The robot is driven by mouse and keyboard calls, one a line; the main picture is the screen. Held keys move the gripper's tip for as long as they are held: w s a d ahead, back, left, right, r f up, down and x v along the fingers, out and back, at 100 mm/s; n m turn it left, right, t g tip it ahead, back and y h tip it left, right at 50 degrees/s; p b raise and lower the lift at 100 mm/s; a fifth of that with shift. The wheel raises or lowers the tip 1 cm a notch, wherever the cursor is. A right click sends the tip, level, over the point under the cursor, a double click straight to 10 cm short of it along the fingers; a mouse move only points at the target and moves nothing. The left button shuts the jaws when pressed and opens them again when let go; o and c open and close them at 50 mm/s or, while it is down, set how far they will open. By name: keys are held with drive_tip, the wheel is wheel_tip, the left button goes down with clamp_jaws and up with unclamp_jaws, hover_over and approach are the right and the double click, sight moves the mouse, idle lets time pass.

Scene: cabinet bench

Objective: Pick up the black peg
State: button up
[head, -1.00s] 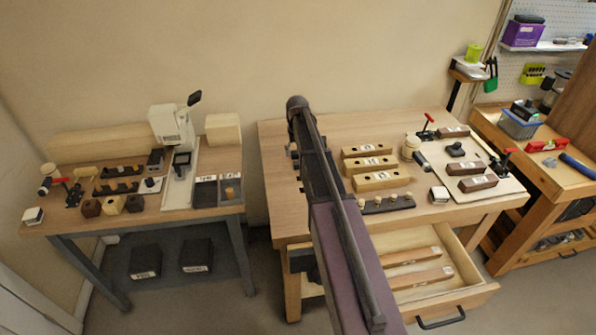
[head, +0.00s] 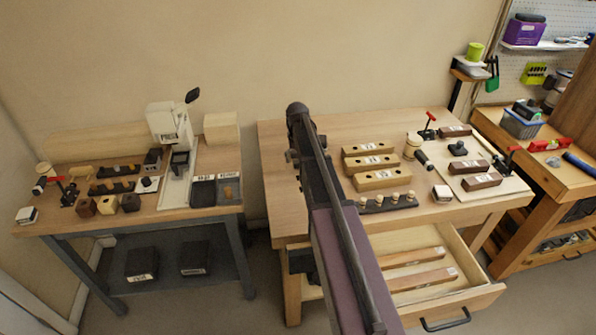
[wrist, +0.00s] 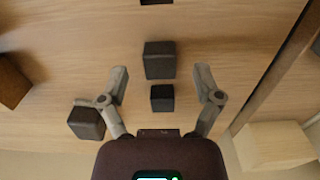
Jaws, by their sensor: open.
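In the wrist view, a small black block (wrist: 162,98), which looks like the black peg, sits between the fingers of my gripper (wrist: 162,84). A larger dark grey block (wrist: 160,61) lies just beyond it, and I cannot tell for certain which one is the peg. My gripper is open, with one finger on each side and a visible gap to the small block. In the head view my arm covers the spot, so the peg cannot be made out there.
Another dark block (wrist: 87,122) lies just outside the left finger. A brown block (wrist: 12,82) is at the left edge and a pale block (wrist: 270,145) at lower right. In the head view, pale wooden blocks (head: 380,180) and an open drawer (head: 470,300) are right of my arm.

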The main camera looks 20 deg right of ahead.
drive_tip(key=shift+f+b, duration=0.7)
drive_tip(key=shift+f, duration=0.25)
clamp_jaws()
